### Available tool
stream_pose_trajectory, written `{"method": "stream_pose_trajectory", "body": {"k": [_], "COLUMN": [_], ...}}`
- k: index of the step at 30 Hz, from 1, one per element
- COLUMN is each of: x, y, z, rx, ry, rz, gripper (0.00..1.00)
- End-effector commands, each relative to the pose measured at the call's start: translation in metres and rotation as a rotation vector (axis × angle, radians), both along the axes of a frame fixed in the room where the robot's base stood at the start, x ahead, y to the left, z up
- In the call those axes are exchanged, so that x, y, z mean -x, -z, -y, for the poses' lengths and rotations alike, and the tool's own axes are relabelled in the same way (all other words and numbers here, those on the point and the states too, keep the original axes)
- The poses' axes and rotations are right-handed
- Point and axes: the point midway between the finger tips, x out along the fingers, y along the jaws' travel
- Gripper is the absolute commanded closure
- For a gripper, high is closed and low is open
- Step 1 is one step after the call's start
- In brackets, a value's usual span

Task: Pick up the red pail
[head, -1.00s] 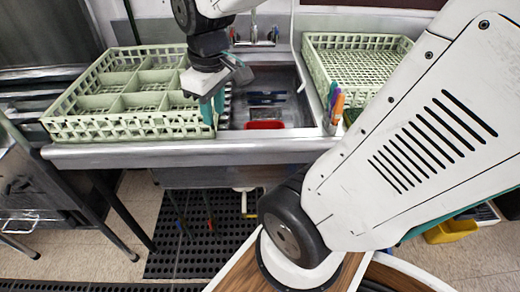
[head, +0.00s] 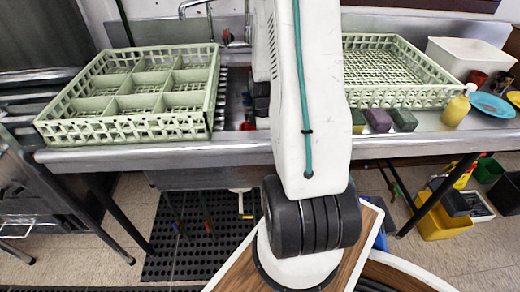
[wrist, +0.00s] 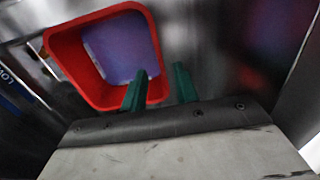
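The red pail (wrist: 60,50) shows in the wrist view at upper left, open towards the camera, with a purple-blue inside. In the head view only a small red part (head: 247,126) shows in the sink, beside my arm, which hides the rest. My gripper (wrist: 160,84) has two green fingers standing apart with a gap between them. In the wrist view the left finger overlaps the pail's opening and the right one lies outside its right wall, so they appear on either side of the rim. Contact cannot be told. The fingers are hidden in the head view.
A pale green divided rack (head: 130,130) stands left of the sink and a flat rack (head: 395,97) right of it. Several sponges (head: 378,120), a yellow bottle (head: 456,110), a blue plate (head: 492,105) and a white tub (head: 470,55) occupy the right counter.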

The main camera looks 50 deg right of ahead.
Motion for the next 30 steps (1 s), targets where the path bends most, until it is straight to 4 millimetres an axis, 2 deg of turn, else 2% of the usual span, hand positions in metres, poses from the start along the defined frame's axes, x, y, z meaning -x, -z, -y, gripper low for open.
{"method": "stream_pose_trajectory", "body": {"k": [13, 17, 23, 27, 30], "x": [-0.004, -0.004, -0.004, -0.004, -0.004], "y": [0.057, 0.065, 0.065, 0.065, 0.065], "z": [0.001, 0.001, 0.002, 0.002, 0.002], "rx": [-0.002, -0.001, 0.001, 0.0, 0.0], "ry": [0.001, 0.001, 0.001, 0.001, 0.001], "rz": [-0.001, -0.001, 0.001, 0.0, 0.0], "gripper": [0.7, 0.7, 0.7, 1.0, 1.0]}}
